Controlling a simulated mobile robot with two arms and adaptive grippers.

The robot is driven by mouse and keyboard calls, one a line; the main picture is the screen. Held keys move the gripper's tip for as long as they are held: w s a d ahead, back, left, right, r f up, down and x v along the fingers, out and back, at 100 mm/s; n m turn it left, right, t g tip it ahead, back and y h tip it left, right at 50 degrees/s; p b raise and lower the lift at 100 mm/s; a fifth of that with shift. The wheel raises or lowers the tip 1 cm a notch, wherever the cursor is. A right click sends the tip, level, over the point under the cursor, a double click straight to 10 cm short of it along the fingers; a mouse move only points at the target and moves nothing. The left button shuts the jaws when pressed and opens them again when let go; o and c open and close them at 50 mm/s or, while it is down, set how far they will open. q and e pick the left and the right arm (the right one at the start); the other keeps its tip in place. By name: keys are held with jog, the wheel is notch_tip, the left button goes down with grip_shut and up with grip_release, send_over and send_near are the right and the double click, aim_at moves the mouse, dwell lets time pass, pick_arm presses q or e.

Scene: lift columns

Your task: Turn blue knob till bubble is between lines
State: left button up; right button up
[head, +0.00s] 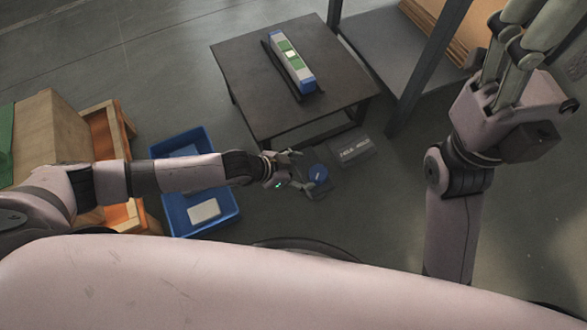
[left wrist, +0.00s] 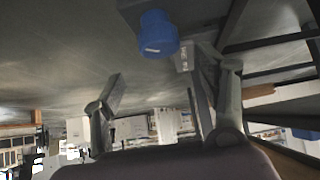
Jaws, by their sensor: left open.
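The blue knob (head: 317,172) sits low beside the dark table, with a light mark on its face. It also shows at the top of the left wrist view (left wrist: 158,34). My left gripper (head: 301,172) is open and empty just left of the knob, its fingers pointing toward it. In the left wrist view the fingers (left wrist: 160,78) are spread apart and the knob is beyond them. A blue and white spirit level (head: 307,82) with green parts lies on the table (head: 240,75). Its bubble and lines are too small to read. My right gripper (head: 535,45) is raised at the upper right.
A plate with white lettering (head: 355,148) is near the knob. A blue bin (head: 228,216) with a white item stands behind my left arm, beside orange and wooden boxes (head: 50,135). A metal rack (head: 425,70) stands right of the table. Floor at lower right is clear.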

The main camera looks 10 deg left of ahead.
pick_arm(q)
jog(key=shift+v, duration=1.6)
